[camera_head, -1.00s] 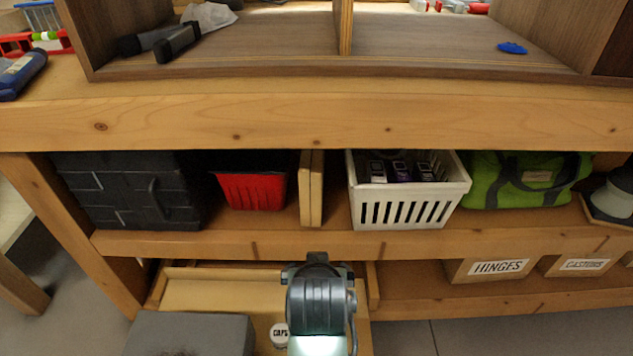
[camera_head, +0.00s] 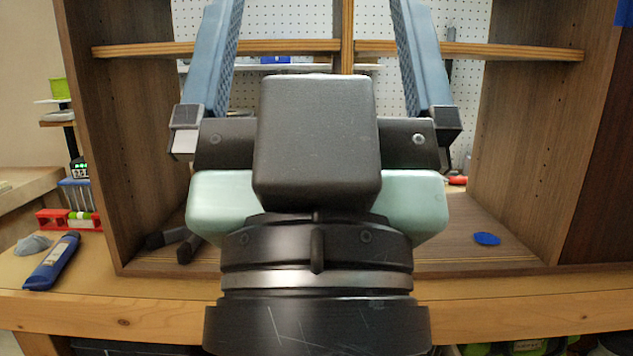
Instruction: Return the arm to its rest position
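My gripper (camera_head: 316,50) fills the middle of the head view, close to the camera and in front of the open cabinet. Its two blue fingers point up and stand wide apart. No object shows between them; only the cabinet's shelf, divider and the pegboard behind are seen there. My dark wrist and the gripper's body hide the middle of the cabinet floor. The upper tips of the fingers reach the top edge of the picture.
The wooden cabinet (camera_head: 530,150) stands on the workbench (camera_head: 130,312). A blue disc (camera_head: 487,239) lies on its floor at right, dark tools (camera_head: 175,243) at left. A blue handheld device (camera_head: 52,262) and a red rack (camera_head: 65,219) are on the bench, left.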

